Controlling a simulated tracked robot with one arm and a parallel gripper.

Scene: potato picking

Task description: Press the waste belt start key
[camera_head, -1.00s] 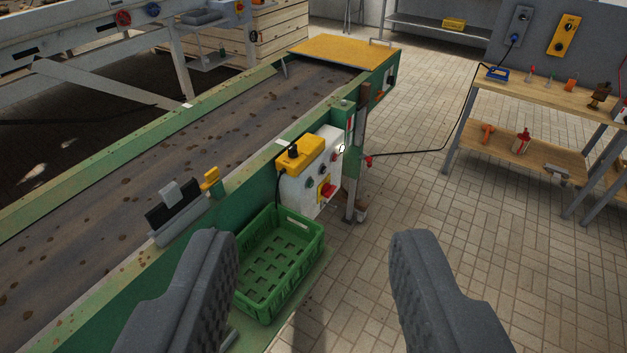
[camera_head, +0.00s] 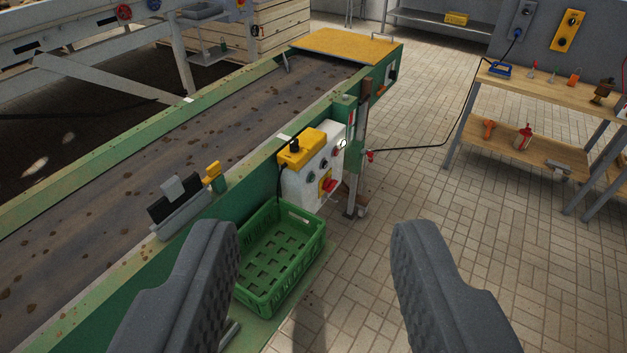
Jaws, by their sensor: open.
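A white control box (camera_head: 300,186) with a yellow top part (camera_head: 301,147) is fixed to the side of the green-framed belt (camera_head: 150,142). Its face carries several small keys and a red switch on a yellow plate (camera_head: 327,184). A small green key (camera_head: 324,164) sits on the face. I cannot read any labels, so I cannot tell which key is the waste belt start key. My gripper (camera_head: 315,245) is open and empty in the foreground, below and in front of the box, with its fingers wide apart. It touches nothing that I can see.
An empty green crate (camera_head: 314,253) stands under the box. A metal post (camera_head: 358,190) stands to the right of the box. A workbench (camera_head: 540,95) with tools is at the right, with a dark cable running to the post. The tiled floor between is clear.

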